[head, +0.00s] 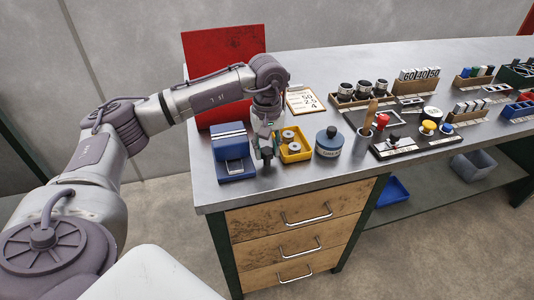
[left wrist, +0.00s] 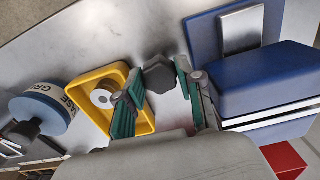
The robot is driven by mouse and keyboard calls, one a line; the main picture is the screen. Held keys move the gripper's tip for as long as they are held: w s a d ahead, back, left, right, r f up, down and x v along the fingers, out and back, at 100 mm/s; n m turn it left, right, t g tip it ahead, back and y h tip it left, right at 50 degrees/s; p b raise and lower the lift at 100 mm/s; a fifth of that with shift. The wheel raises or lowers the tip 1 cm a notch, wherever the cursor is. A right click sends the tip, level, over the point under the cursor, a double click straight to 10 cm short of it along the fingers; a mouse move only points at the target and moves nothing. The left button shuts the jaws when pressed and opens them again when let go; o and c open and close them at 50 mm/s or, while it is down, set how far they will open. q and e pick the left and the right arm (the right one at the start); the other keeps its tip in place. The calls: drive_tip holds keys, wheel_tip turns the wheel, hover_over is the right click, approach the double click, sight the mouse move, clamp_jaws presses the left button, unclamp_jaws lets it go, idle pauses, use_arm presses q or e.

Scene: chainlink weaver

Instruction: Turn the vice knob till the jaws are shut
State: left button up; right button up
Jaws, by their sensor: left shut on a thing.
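The blue vice (head: 235,168) stands near the front left of the grey bench. In the left wrist view its blue blocks (left wrist: 262,78) fill the upper right, with pale jaw plates (left wrist: 280,116) between them. I cannot tell how wide any gap between the jaws is. The dark grey knob (left wrist: 159,74) shows between the fingers of my left gripper (left wrist: 158,92). In the head view my left gripper (head: 266,153) points down just right of the vice and mostly hides the knob. It is shut on the knob. My right gripper is in neither view.
A yellow bin (head: 294,156) with pale rolls stands close right of my left gripper, then a blue grease tin (head: 329,150). A red panel (head: 217,50) stands behind. Racks and a dark tool mat (head: 432,142) fill the right. Bare bench lies in front of the vice.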

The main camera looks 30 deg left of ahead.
sight(267, 150)
use_arm(q)
drive_tip(key=m+b, duration=0.2)
drive_tip(key=m, duration=0.2)
drive_tip(key=shift+m+b, duration=0.65)
drive_tip(key=shift+m, duration=1.55)
drive_tip(key=shift+r, duration=0.1)
drive_tip(key=o, duration=1.2)
drive_tip(key=shift+c, duration=0.2)
wheel_tip(267, 150, up, 12)
